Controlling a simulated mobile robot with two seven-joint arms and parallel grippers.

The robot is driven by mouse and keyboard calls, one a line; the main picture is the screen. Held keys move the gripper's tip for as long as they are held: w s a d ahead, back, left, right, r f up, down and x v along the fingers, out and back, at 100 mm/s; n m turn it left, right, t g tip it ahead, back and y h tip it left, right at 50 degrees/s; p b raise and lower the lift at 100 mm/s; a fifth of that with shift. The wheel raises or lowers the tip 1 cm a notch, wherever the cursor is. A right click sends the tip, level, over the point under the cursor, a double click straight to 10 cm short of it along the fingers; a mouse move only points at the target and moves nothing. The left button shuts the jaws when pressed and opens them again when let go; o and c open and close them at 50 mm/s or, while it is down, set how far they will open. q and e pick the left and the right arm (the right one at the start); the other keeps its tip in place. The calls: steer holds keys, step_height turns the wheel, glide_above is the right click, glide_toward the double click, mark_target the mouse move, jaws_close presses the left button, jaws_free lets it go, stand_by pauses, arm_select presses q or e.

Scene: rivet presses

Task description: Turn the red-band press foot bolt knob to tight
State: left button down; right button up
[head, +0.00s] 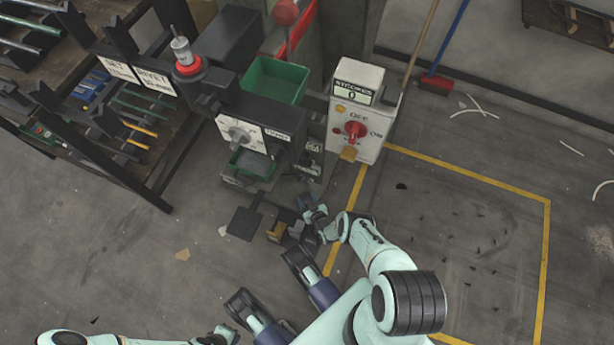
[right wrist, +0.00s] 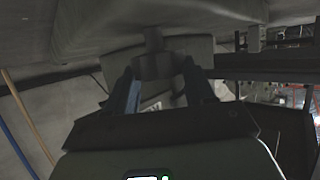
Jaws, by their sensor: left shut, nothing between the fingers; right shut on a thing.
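My right gripper (head: 306,208) is low by the press foot, to the right of the front. In the right wrist view, my right gripper (right wrist: 163,88) is shut on a grey foot bolt knob (right wrist: 154,64), whose stem runs up to a grey plate. The knob's marking and tight position cannot be made out. My left gripper (head: 222,336) is shut and empty at the bottom edge of the head view, away from the press.
A white control box (head: 358,110) with a red switch stands right of the press. A dark pedal (head: 244,222) lies on the floor in front. A parts rack (head: 120,130) stands at left. Yellow floor lines (head: 470,172) bound mostly clear floor at right.

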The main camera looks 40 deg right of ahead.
steer(key=shift+m+h, duration=0.6)
steer(key=shift+h, duration=0.1)
steer(key=o, duration=1)
steer(key=shift+o, duration=0.2)
